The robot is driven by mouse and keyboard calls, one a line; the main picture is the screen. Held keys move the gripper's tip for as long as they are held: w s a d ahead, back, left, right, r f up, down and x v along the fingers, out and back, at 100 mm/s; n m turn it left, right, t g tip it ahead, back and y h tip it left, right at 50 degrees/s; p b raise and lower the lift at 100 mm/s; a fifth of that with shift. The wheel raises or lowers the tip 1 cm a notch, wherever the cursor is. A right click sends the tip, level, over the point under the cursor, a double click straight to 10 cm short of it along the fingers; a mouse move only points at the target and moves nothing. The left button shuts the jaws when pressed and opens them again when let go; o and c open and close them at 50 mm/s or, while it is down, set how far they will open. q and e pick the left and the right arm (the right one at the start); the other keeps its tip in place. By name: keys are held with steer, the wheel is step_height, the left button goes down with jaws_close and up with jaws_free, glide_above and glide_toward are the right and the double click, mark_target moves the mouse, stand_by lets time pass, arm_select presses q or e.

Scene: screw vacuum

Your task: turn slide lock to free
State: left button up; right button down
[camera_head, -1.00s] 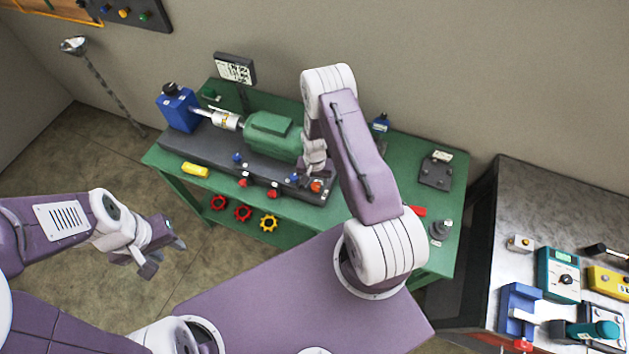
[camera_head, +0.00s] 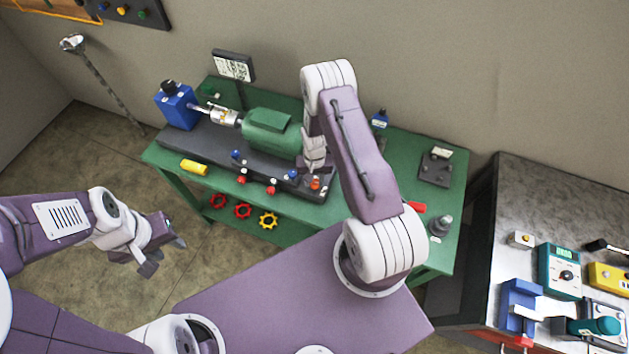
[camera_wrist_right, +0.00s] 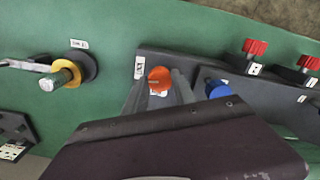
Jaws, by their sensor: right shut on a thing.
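An orange-red knob (camera_head: 315,184) sits at the right end of the dark machine base (camera_head: 262,171) on the green table. My right gripper (camera_head: 314,170) reaches down over that end from above. In the right wrist view the orange-red knob (camera_wrist_right: 159,78) is between the two fingers of my right gripper (camera_wrist_right: 160,88), which is shut on it. A blue knob (camera_wrist_right: 216,88) is just right of the fingers. Labels near the knobs are too small to read, so which one is the slide lock is not certain. My left gripper (camera_head: 166,255) is open and empty, away from the table.
A green motor housing (camera_head: 272,133) stands behind the knobs, with a blue box (camera_head: 178,106) at the far left. Red knobs (camera_head: 271,189) line the base's front edge. A metal bench (camera_head: 502,225) with devices stands at the right.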

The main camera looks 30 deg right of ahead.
steer(key=n+b, duration=0.1)
steer(key=n, duration=0.2)
steer(key=shift+f+n+b, duration=0.1)
steer(key=shift+n+b, duration=0.2)
steer(key=shift+b, duration=0.05)
steer(key=n+b, duration=0.1)
steer(key=n, duration=0.3)
steer(key=shift+n+b, duration=0.3)
steer(key=shift+b, duration=0.1)
steer(key=n+b, duration=0.1)
steer(key=n, duration=0.3)
steer(key=shift+n+b, duration=0.55)
steer(key=shift+n, duration=1.45)
steer(key=c, duration=1)
jaws_free()
steer(key=shift+c, duration=0.2)
steer(key=shift+r, duration=0.2)
